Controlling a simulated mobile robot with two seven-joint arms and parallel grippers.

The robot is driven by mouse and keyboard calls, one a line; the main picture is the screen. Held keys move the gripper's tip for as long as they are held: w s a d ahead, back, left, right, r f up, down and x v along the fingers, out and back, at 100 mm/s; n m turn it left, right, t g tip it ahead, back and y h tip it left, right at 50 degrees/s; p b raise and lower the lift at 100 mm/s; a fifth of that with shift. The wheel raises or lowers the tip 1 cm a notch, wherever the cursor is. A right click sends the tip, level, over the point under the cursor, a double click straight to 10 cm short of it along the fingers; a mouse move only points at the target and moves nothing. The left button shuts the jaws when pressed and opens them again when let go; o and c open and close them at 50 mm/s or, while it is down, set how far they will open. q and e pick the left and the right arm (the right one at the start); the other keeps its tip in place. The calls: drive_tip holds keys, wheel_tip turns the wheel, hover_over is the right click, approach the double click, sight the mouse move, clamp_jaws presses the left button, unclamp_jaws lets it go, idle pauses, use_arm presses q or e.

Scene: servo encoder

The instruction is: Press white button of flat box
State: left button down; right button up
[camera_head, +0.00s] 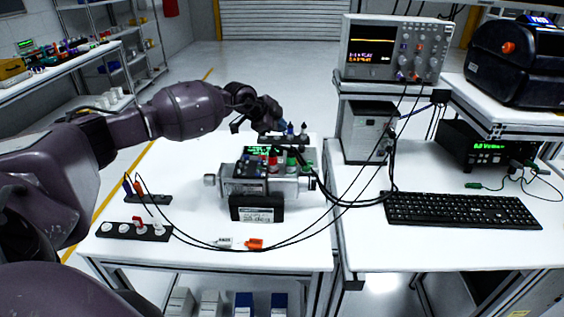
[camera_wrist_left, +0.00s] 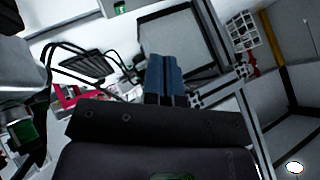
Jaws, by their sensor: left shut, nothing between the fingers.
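A flat black box (camera_head: 135,231) lies at the front left of the white table, with round pale buttons and a reddish one on its top. My left gripper (camera_head: 268,122) is above the rear of the silver servo device (camera_head: 262,185), well away to the right of both flat boxes. Its blue fingers (camera_wrist_left: 166,65) are together and empty in the left wrist view. My right gripper is not in view.
Black cables loop over the table's front and right side. A small orange-and-white connector (camera_head: 250,243) lies near the front edge. The table's left rear is clear.

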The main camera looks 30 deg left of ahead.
use_arm(q)
drive_tip(key=b, duration=0.5)
hover_over(280, 162)
wheel_tip(280, 162, down, 6)
drive_tip(key=shift+a+f, duration=0.1)
drive_tip(key=shift+f, duration=1.25)
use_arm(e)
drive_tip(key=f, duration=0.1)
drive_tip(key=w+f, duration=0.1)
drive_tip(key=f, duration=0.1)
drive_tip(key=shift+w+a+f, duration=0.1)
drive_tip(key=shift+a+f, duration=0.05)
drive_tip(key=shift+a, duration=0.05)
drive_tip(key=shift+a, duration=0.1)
